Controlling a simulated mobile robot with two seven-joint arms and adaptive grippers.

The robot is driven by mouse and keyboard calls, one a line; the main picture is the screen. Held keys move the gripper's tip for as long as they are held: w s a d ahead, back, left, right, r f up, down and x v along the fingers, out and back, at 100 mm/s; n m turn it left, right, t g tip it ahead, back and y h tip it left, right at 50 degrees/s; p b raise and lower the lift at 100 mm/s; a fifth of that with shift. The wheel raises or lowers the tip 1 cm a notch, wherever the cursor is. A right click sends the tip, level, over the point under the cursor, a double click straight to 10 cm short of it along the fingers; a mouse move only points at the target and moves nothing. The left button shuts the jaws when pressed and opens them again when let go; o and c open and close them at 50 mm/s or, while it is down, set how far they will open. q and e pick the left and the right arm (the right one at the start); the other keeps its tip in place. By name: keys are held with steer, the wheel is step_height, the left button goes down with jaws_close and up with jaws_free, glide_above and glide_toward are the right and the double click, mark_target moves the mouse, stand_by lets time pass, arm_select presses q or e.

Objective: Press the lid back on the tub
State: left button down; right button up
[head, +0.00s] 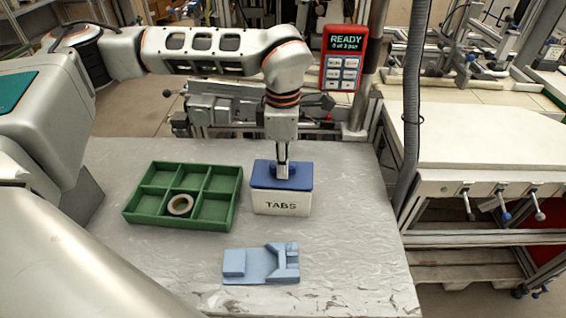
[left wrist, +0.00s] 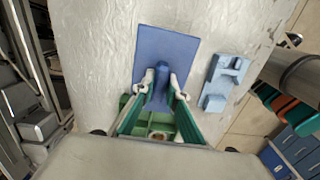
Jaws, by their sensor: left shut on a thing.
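The white tub (head: 281,205), marked TABS, stands upright on the grey table. Its blue lid (head: 300,180) lies level across its top; whether it is fully seated, I cannot tell. My left gripper (head: 282,172) points straight down and is shut on the raised handle of the lid. In the left wrist view the lid (left wrist: 182,50) is a flat blue rectangle, and its handle sits between the two fingertips of my left gripper (left wrist: 162,84). The lid hides the inside of the tub. My right gripper is not in view.
A green sectioned tray (head: 133,213) with a tape reel (head: 180,205) in one compartment lies left of the tub. A light blue fixture (head: 258,263) lies in front. The table right of the tub is clear.

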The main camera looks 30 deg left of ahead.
arm_select(q)
steer(key=shift+f, duration=0.35)
stand_by(1.3)
steer(key=c, duration=1.9)
jaws_free()
steer(key=o, duration=0.4)
steer(key=shift+o, duration=0.2)
steer(key=shift+r, duration=0.15)
